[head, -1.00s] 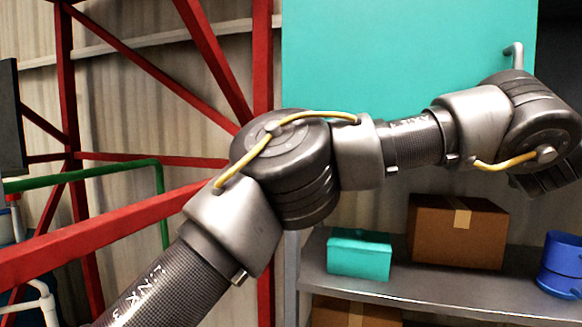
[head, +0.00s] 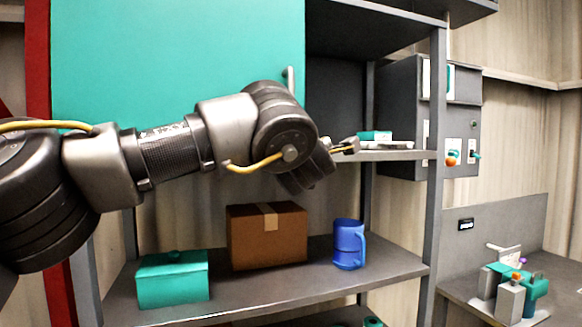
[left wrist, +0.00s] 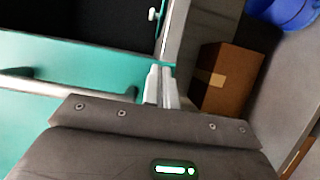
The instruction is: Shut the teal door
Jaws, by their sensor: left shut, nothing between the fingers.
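The teal door (head: 170,60) fills the upper left of the head view, with a light grey handle (head: 290,79) near its right edge. It stands open; the dark inside of the shelf unit shows to its right. In the left wrist view the teal door (left wrist: 110,66) runs along the left, with a grey bar, probably the handle (left wrist: 50,86). My left gripper (head: 346,146) is just right of and below the door's free edge. Its fingers (left wrist: 161,72) are shut and empty, close to that edge; I cannot tell if they touch it. My right gripper is not in view.
A teal box (head: 173,282), a cardboard box (head: 267,238) and a blue mug (head: 348,246) stand on the shelf (head: 310,285) below. A teal item (head: 375,136) lies on the middle shelf. A grey post (head: 436,150) bounds the unit at right.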

